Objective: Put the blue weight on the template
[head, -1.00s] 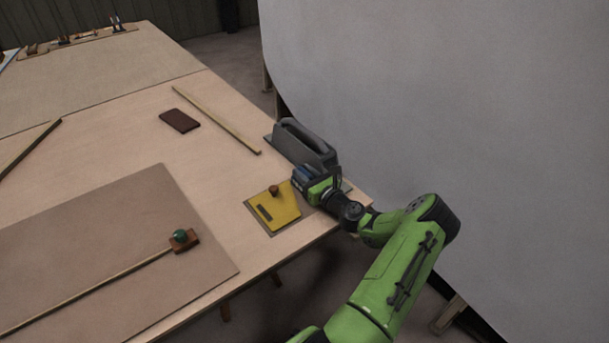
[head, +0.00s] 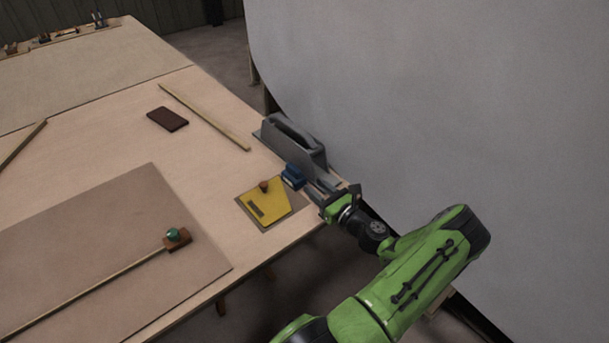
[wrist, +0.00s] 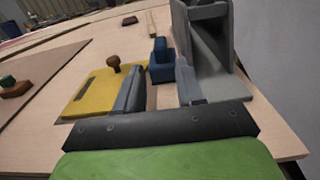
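The blue weight (head: 293,176) stands on the table between the yellow template and a grey tool. It also shows in the wrist view (wrist: 161,66), just beyond my fingertips. The yellow template (head: 272,205) lies flat on a thin brown sheet near the table's edge, with a small brown knob (head: 264,185) on it; in the wrist view the template (wrist: 92,95) is left of my fingers. My gripper (wrist: 160,80) is open, its two fingers apart with bare table between them. It points at the weight and does not hold it.
The grey tool with a handle (head: 292,143) stands close right of the weight. A dark block (head: 168,119) and a wooden strip (head: 205,116) lie farther back. A green-knobbed piece (head: 175,238) sits on a brown board (head: 90,250) at left. A large grey hull (head: 430,100) bounds the right.

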